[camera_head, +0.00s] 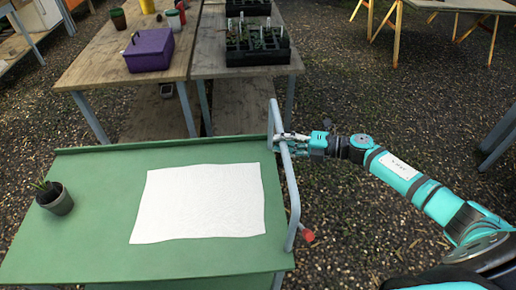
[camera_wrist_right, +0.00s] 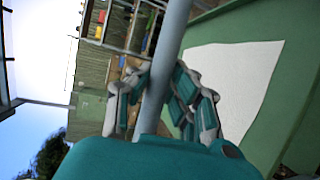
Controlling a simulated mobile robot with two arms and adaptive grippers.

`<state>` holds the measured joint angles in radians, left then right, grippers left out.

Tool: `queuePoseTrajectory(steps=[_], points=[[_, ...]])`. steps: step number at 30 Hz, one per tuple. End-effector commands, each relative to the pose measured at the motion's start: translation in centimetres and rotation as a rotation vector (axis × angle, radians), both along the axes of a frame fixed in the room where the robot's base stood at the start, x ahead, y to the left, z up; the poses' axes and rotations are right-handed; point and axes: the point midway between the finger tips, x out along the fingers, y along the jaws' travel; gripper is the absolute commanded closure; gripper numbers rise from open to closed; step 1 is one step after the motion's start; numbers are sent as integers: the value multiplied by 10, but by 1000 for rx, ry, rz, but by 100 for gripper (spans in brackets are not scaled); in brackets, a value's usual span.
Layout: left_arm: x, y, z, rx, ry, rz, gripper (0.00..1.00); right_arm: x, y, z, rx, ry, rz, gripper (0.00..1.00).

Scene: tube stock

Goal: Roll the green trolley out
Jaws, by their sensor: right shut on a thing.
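The green trolley (camera_head: 95,165) stands in front of me, its flat top filling the lower left of the head view. A grey tube handle (camera_head: 292,185) rises along its right side. My right gripper (camera_head: 280,140) is shut on this handle near its far end. In the right wrist view the fingers of the gripper (camera_wrist_right: 158,95) sit on both sides of the grey tube (camera_wrist_right: 172,45). A white sheet (camera_head: 200,203) and a small dark plant pot (camera_head: 60,203) are on the trolley top. My left gripper is not in view.
Wooden benches (camera_head: 95,68) stand just beyond the trolley, with a purple box (camera_head: 149,50) and a black plant tray (camera_head: 257,50). A trestle table (camera_head: 470,5) is at the back right. Gravel floor (camera_head: 345,230) is open to the trolley's right, under my arm.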

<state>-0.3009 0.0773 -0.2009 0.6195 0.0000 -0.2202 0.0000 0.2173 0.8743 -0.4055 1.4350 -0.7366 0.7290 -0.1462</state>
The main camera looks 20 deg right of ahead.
Motion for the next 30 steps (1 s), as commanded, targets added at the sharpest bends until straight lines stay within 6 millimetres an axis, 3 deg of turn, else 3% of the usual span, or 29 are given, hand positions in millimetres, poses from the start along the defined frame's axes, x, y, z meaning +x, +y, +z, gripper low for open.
queuePoseTrajectory(steps=[1,6,15,21,30], points=[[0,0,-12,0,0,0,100,-4,-18,-7,-10,0,-8,100],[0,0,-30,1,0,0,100,-16,-62,-6,-8,-2,-7,100],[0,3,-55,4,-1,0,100,-33,-121,-3,-5,-4,-5,100],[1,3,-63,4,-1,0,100,-40,-143,-1,-3,-5,-3,100],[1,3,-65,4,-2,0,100,-43,-152,1,-1,-5,-1,100]])
